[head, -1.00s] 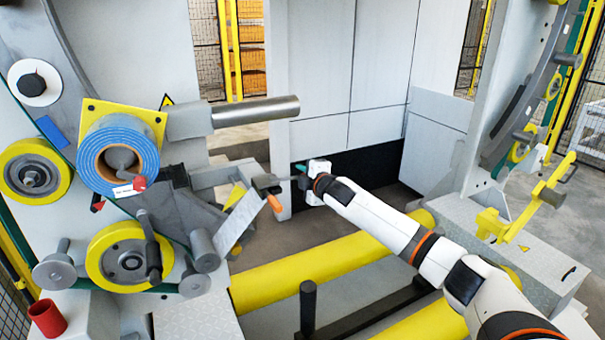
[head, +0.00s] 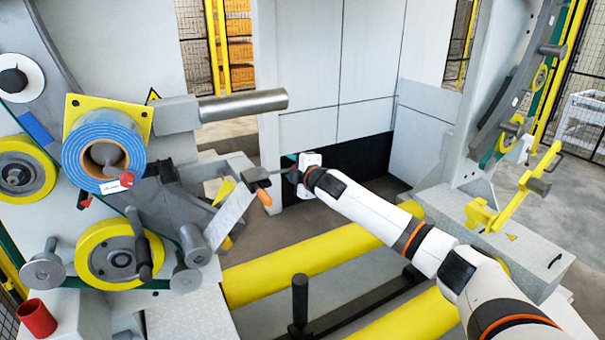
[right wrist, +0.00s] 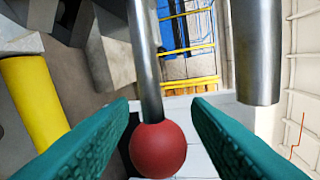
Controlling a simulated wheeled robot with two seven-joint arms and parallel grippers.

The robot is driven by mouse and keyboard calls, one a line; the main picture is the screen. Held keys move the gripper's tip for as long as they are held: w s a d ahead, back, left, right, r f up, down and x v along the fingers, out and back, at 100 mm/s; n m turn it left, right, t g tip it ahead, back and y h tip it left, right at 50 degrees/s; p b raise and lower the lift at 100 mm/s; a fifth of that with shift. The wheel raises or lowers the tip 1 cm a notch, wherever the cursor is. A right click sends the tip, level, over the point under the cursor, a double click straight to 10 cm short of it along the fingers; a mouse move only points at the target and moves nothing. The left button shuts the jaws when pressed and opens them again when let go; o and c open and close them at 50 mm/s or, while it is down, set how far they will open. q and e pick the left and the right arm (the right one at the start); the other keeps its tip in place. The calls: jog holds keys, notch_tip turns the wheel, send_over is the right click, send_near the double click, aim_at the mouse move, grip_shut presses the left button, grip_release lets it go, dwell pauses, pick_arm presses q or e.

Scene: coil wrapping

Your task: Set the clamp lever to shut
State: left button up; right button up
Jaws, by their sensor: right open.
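The clamp lever is a thin steel rod with a red ball knob (right wrist: 157,150) at its end, seen large in the right wrist view. In the head view its rod (head: 277,173) runs from a dark block to my right gripper, and the ball is not clearly seen there. My right gripper (head: 291,171) is open. In the right wrist view its green fingers (right wrist: 160,112) stand on both sides of the knob, with a gap visible on each side. My left gripper is not in view.
A thick steel bar (head: 243,106) sticks out above the lever, with its end near the right finger in the wrist view (right wrist: 257,60). A blue roll (head: 78,165) sits left. Yellow beams (head: 300,262) cross below my arm.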

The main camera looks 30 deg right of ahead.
jog(key=s+r+b, duration=0.2)
jog(key=s+b, duration=0.1)
jog(key=s, duration=0.8)
jog(key=shift+a+r, duration=0.15)
jog(key=shift+a, duration=0.15)
